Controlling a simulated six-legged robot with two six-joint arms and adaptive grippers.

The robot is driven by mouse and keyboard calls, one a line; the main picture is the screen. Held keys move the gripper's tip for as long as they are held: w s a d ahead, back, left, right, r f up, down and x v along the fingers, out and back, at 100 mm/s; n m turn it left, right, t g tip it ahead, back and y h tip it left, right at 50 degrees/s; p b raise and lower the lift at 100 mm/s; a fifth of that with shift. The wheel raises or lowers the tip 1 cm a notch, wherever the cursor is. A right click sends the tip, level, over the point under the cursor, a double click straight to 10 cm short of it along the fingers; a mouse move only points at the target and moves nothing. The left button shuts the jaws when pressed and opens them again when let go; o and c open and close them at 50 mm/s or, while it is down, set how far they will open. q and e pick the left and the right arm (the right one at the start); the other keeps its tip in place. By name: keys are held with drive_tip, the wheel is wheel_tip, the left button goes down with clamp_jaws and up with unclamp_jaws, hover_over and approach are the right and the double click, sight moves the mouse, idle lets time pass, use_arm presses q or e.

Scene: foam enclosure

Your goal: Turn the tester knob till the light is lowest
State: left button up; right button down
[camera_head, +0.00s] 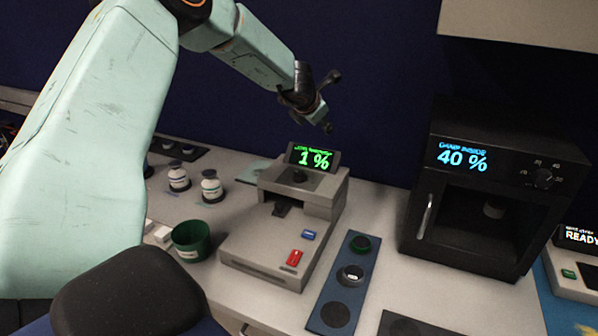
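The tester (262,246) is a grey bench unit in the middle of the counter. Its raised screen (314,158) shows a green "1 %"; the small line above it is too blurred to read. My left gripper (322,118) hangs in the air above and behind the screen, apart from the knob. Its fingers are small and dark, so their opening is unclear. My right gripper is out of view.
A black cabinet (412,218) reading "40 %" stands at right. A blue strip (343,295) with several round pieces lies beside the tester. A device reading "READY" (578,236) is at the right edge.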

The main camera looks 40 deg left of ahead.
use_arm(q)
drive_tip(key=s+a+f+n+g, duration=0.1)
drive_tip(key=s+f+n+g, duration=0.25)
drive_tip(key=n, duration=0.25)
drive_tip(key=n+g, duration=0.3)
drive_tip(key=n, duration=0.1)
approach(299, 173)
drive_tip(key=shift+t+h, duration=0.35)
drive_tip(key=shift+h, duration=0.05)
drive_tip(key=shift+s+a+p+x, duration=0.1)
drive_tip(key=shift+p+x, duration=0.05)
drive_tip(key=shift+x, duration=1.25)
drive_tip(key=shift+s+a+p+x, duration=0.1)
drive_tip(key=shift+x, duration=1.25)
drive_tip(key=shift+s+a+p+x, duration=0.1)
drive_tip(key=shift+s+p+x, duration=0.05)
drive_tip(key=shift+x, duration=1.25)
